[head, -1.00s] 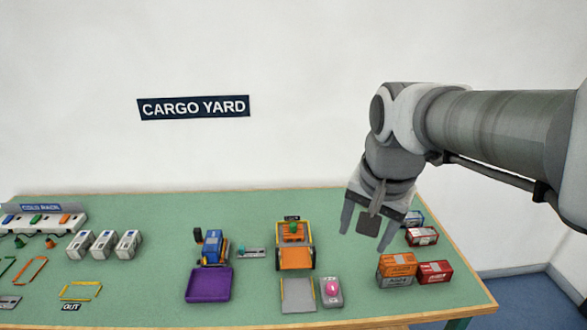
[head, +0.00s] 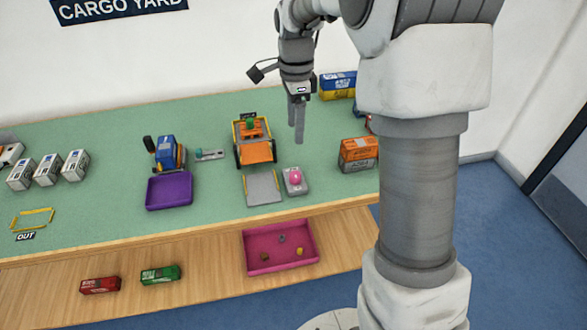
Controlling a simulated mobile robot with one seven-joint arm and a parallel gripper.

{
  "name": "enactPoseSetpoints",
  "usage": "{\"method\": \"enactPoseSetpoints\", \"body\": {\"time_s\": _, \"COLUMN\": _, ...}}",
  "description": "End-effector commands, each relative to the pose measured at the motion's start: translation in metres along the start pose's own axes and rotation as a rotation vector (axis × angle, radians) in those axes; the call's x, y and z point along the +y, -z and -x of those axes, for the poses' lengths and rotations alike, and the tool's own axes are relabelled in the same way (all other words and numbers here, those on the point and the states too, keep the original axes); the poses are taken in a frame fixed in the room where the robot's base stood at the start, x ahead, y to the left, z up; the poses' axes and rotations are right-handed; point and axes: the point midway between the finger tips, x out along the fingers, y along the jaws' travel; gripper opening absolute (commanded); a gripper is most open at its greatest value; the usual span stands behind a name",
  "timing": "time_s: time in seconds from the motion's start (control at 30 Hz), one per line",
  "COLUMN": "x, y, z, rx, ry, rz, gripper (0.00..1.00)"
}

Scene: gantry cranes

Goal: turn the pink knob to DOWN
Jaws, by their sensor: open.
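The pink knob (head: 295,176) sits on a small grey box (head: 296,188) on the green table, right of a grey ramp plate. The lettering by the knob is too small to read, so I cannot tell its setting. My gripper (head: 298,137) is open and empty, pointing down above the table. In the picture it stands just above the knob and does not touch it. Its two fingers appear close together, seen nearly edge-on.
An orange gantry cart (head: 254,143) stands left of my gripper, with the grey plate (head: 262,188) before it. Orange boxes (head: 358,153) stand right of the knob. A purple tray (head: 169,191) is further left. A magenta tray (head: 281,247) lies on the lower shelf.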

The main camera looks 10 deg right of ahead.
Motion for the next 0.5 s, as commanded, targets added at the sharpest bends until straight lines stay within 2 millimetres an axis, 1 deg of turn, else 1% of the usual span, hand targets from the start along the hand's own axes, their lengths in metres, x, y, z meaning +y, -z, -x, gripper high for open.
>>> {"method": "enactPoseSetpoints", "body": {"time_s": 0.03, "x": 0.001, "y": 0.0, "z": -0.013, "rx": 0.0, "ry": -0.004, "rz": 0.0, "gripper": 0.68}}
{"method": "enactPoseSetpoints", "body": {"time_s": 0.5, "x": 0.002, "y": 0.001, "z": -0.115, "rx": 0.0, "ry": -0.005, "rz": 0.0, "gripper": 0.68}}
